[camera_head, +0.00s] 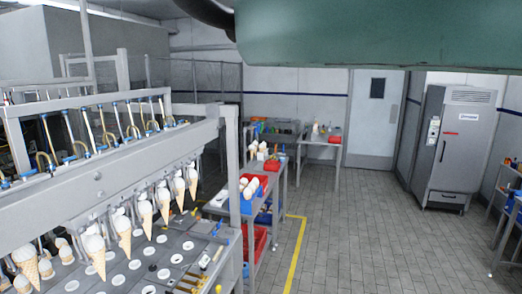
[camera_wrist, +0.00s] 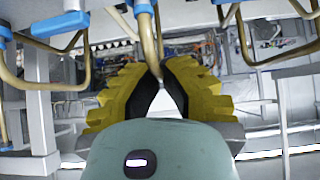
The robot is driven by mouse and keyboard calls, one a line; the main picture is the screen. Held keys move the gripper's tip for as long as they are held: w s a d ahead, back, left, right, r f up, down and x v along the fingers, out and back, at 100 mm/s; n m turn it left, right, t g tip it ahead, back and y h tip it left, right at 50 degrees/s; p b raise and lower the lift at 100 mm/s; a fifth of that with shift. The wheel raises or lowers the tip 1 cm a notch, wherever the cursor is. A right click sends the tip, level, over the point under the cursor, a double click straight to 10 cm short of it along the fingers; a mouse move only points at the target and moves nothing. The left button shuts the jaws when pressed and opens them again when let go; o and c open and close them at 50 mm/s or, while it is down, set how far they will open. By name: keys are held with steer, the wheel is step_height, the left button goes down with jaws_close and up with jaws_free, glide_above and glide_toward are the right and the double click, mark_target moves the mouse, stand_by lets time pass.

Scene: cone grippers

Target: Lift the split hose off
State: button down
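In the wrist view my gripper (camera_wrist: 162,72) has yellow ribbed fingers with dark inner pads, angled towards each other with a narrow gap at the tips. A tan hose (camera_wrist: 149,45) hangs from a blue fitting and comes down to that gap; whether the fingers touch it cannot be told. A second tan hose (camera_wrist: 243,38) curves down at the right, and another (camera_wrist: 22,84) loops at the left. No split shows on any hose. In the head view, similar hoses (camera_head: 103,125) line the top of the cone machine (camera_head: 110,180). My gripper is out of that view.
Several filled cones (camera_head: 146,216) hang under the machine's beam, above a plate with round holes (camera_head: 150,268). A table (camera_head: 250,205) with red and blue bins stands beside it. A grey cabinet (camera_head: 455,145) stands at the right. The tiled floor (camera_head: 350,235) is clear.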

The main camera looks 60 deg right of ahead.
steer(key=shift+r, duration=2.4)
